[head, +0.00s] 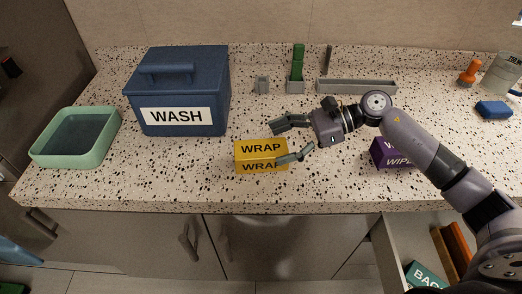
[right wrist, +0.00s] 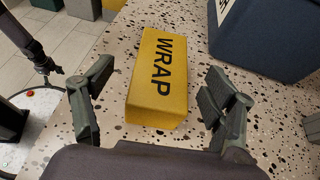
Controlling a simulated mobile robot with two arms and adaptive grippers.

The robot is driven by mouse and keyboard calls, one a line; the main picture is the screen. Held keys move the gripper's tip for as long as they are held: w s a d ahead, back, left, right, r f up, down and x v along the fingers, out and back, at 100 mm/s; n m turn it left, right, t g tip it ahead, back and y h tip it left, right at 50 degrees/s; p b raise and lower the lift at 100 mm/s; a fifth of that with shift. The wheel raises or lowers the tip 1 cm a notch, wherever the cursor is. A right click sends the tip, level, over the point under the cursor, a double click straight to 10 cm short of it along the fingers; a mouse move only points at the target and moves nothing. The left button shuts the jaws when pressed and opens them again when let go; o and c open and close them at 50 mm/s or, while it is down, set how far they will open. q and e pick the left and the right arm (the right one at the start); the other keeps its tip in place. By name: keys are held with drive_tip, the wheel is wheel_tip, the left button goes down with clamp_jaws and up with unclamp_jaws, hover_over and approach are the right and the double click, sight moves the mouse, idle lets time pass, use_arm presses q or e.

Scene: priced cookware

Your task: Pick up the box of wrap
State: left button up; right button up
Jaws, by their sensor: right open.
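The box of wrap (head: 260,149) is a yellow box with WRAP in black letters, lying on the speckled counter near its front edge. In the right wrist view the box of wrap (right wrist: 153,83) lies between the two fingers, with space on each side. My right gripper (head: 284,141) is open, its fingers reaching from the right to the box's right part. In the right wrist view my right gripper (right wrist: 160,115) is open and empty. The left gripper does not show clearly in the head view.
A blue WASH box (head: 190,85) stands left behind the wrap, with a green tray (head: 103,150) further left. A purple WIPES box (head: 383,158) is to the right, partly behind my arm. A grey trough (head: 357,86) is behind. An open drawer (head: 403,240) is below.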

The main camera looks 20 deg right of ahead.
sight(262, 148)
drive_tip(key=p+x, duration=0.1)
drive_tip(key=x, duration=0.1)
drive_tip(key=p+x, duration=0.1)
drive_tip(key=x, duration=0.2)
drive_tip(key=shift+w, duration=0.25)
drive_tip(key=shift+a+f, duration=0.15)
drive_tip(key=shift+f, duration=0.1)
drive_tip(key=shift+c, duration=0.3)
drive_tip(key=c, duration=1.3)
